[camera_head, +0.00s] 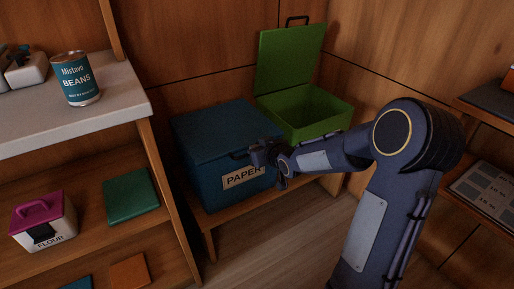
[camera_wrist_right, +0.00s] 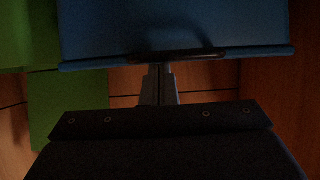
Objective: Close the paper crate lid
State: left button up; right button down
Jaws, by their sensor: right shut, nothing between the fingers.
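The blue paper crate (camera_head: 200,175) stands on a low wooden bench and carries a "PAPER" label on its front. Its blue lid (camera_head: 215,125) lies over the top and looks down; whether it is fully seated I cannot tell. A dark handle (camera_wrist_right: 180,54) shows at the lid's edge in the right wrist view. My right gripper (camera_head: 258,155) is at the crate's front right, close to the handle. Its fingers (camera_wrist_right: 158,75) are together with nothing between them; contact with the handle or lid is unclear. My left gripper is not in view.
A green crate (camera_head: 322,130) with its lid (camera_head: 290,58) standing open is right of the blue crate. On the left, a shelf unit holds a beans can (camera_head: 76,80), a flour tin (camera_head: 42,222) and a green item (camera_head: 131,194). Another shelf (camera_head: 490,190) is at the right.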

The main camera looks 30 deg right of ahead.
jog(key=f+p+v, duration=0.1)
jog(key=p+v, duration=0.2)
jog(key=v, duration=0.6)
jog(key=shift+s+f, duration=0.25)
jog(key=shift+s, duration=0.35)
